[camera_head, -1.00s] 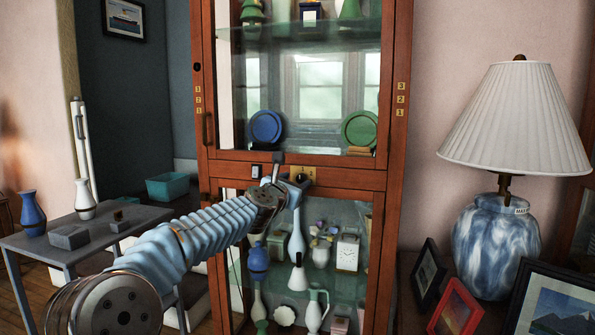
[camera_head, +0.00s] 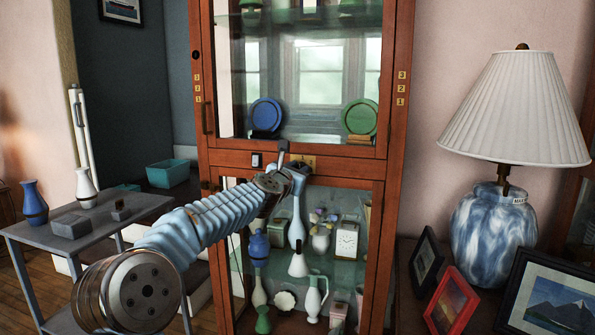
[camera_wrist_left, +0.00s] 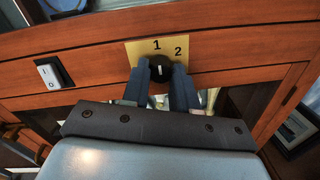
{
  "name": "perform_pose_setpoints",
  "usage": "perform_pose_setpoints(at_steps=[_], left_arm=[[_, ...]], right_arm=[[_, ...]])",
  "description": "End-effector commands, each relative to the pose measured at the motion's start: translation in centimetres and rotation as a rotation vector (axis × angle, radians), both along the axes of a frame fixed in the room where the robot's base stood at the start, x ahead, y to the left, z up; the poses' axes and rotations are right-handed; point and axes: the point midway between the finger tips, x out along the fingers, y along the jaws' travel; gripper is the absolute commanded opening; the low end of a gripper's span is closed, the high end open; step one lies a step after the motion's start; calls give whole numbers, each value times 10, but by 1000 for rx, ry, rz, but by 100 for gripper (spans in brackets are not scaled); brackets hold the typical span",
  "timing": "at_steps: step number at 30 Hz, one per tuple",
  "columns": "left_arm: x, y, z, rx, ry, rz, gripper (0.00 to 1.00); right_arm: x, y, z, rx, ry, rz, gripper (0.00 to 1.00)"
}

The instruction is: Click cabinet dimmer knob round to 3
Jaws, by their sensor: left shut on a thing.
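The dimmer knob (camera_wrist_left: 160,72) is dark and round with a pale pointer mark. It sits on a brass plate (camera_wrist_left: 137,52) on the cabinet's wooden rail. The plate shows the numbers 1 and 2; the pointer looks close to upright in the left wrist view, below the 1. No 3 shows on the plate, whose lower part is hidden by my fingers. My left gripper (camera_wrist_left: 165,80) is shut on the knob, one finger at each side. In the head view my left gripper (camera_head: 297,171) covers the knob, and part of the brass plate (camera_head: 309,160) shows behind it.
A white rocker switch (camera_head: 256,160) sits left of the plate. Glass doors above and below front shelves of vases, plates and a clock (camera_head: 347,240). A grey side table (camera_head: 140,207) stands left; a lamp (camera_head: 495,240) and picture frames stand right.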

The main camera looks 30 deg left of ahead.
Motion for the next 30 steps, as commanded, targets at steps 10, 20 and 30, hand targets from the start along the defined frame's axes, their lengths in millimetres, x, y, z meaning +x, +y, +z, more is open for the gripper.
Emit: perform_pose_setpoints(at_steps=[10,20,30], left_arm=[[0,-1,1,95,23,-2,0],[0,-2,2,362,87,-3,0],[0,-2,2,677,163,-3,0]], right_arm=[[0,0,2,1,0,0,43],[-1,2,7,3,1,4,43],[-2,5,15,7,3,8,43]])
